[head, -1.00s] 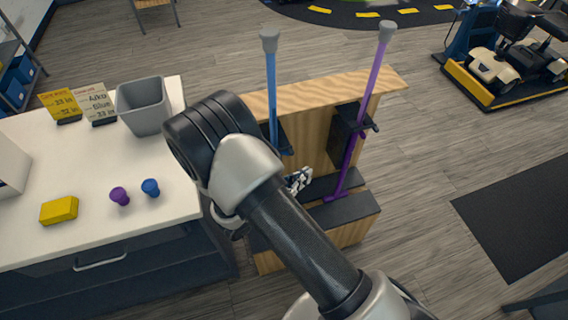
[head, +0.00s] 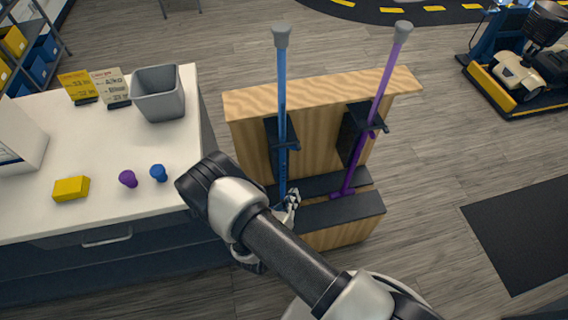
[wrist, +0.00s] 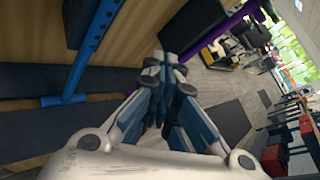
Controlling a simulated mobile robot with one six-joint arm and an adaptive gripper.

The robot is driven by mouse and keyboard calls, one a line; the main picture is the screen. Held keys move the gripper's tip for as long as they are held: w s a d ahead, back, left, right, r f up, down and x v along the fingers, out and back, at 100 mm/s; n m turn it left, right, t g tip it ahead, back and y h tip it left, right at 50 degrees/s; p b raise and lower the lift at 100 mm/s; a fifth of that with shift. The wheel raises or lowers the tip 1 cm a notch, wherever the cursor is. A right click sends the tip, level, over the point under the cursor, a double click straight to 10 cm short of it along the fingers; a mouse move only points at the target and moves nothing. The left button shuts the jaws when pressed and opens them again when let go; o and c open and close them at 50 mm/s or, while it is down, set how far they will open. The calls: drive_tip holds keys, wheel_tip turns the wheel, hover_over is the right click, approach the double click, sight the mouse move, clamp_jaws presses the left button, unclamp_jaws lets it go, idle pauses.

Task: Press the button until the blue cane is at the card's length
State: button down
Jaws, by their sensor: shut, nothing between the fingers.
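The blue cane (head: 282,90) stands upright in the wooden stand (head: 250,108), its grey handle up. In the wrist view its lower shaft (wrist: 95,38) shows a row of holes. The purple cane (head: 382,82) leans to the right in the same stand. Two cards, a yellow one (head: 76,85) and a pale one (head: 111,84), stand on the white counter; their writing is too small to read surely. My gripper (head: 293,197) is shut and empty, low beside the blue cane's shaft. In the wrist view its fingertips (wrist: 163,60) meet to the right of the cane, apart from it.
The white counter (head: 100,140) at the left bears a grey bin (head: 160,98), a yellow block (head: 71,188), and a purple knob (head: 128,178) and a blue knob (head: 158,172). A scooter (head: 500,72) stands at the upper right.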

sight(284, 163)
drive_tip(key=w+a+b, duration=0.2)
drive_tip(key=w, duration=0.6)
drive_tip(key=shift+a+b, duration=0.3)
drive_tip(key=shift+w, duration=0.25)
idle(1.0)
drive_tip(key=shift+w+a+b, duration=0.15)
drive_tip(key=shift+w+b, duration=0.1)
drive_tip(key=shift+b, duration=0.1)
drive_tip(key=shift+w+a+b, duration=0.2)
drive_tip(key=shift+w+b, duration=0.15)
drive_tip(key=shift+w, duration=0.15)
idle(0.6)
drive_tip(key=shift+w+a+r, duration=0.1)
drive_tip(key=shift+w+r, duration=0.05)
drive_tip(key=shift+w, duration=0.05)
idle(0.6)
drive_tip(key=shift+s, duration=0.1)
drive_tip(key=shift+s+d, duration=0.35)
drive_tip(key=shift+s, duration=0.55)
